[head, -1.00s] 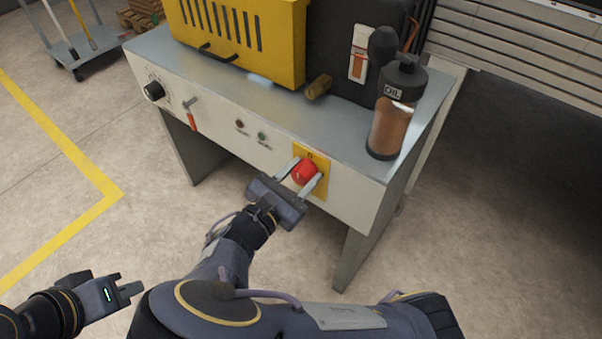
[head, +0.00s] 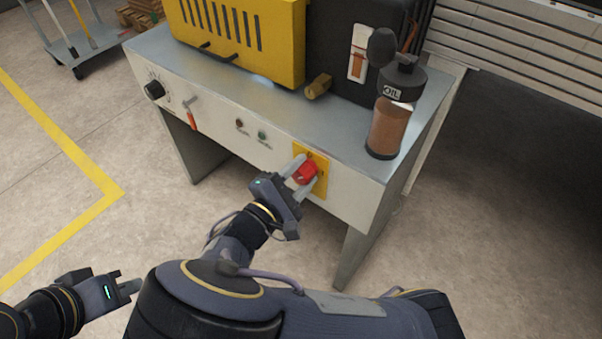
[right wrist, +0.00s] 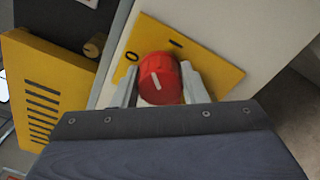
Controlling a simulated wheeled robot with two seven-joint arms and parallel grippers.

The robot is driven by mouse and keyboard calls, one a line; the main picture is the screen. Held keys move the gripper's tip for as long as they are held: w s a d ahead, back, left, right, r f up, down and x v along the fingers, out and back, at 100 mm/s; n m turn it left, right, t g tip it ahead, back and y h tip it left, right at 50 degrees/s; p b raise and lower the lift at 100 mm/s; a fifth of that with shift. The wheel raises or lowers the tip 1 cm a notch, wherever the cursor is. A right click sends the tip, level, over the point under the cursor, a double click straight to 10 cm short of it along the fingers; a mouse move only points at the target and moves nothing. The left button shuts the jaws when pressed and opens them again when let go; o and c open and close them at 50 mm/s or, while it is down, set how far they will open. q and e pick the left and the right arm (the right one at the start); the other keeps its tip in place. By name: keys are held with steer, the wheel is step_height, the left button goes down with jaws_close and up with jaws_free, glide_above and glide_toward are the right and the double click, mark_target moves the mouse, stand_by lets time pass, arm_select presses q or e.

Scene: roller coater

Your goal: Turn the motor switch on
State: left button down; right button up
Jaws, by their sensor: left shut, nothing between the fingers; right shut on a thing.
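The motor switch is a red rotary knob (head: 306,173) on a yellow plate (head: 319,187) at the right of the machine's front panel. It also shows in the right wrist view (right wrist: 160,78), with a white pointer line on its face and the marks 0 and I on the plate above. The line is tilted; I cannot tell exactly which mark it points to. My right gripper (head: 302,177) is shut on the knob, with one finger on each side. My left gripper (head: 130,287) is shut and empty, low at the left, away from the machine.
A black dial (head: 154,90) and a red-handled lever (head: 191,114) sit further left on the panel, with two small lamps between. An oil bottle (head: 391,125) stands on the right end of the top, near a yellow housing (head: 240,40). The floor before the machine is clear.

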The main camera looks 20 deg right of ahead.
steer(key=m, duration=0.2)
steer(key=m+b, duration=0.1)
steer(key=m, duration=0.1)
steer(key=shift+f+m, duration=0.2)
steer(key=shift+m, duration=0.1)
arm_select(q)
steer(key=shift+f+b, duration=1.25)
steer(key=shift+f, duration=0.6)
arm_select(e)
steer(key=shift+m, duration=2.2)
steer(key=o, duration=1)
steer(key=shift+r, duration=0.1)
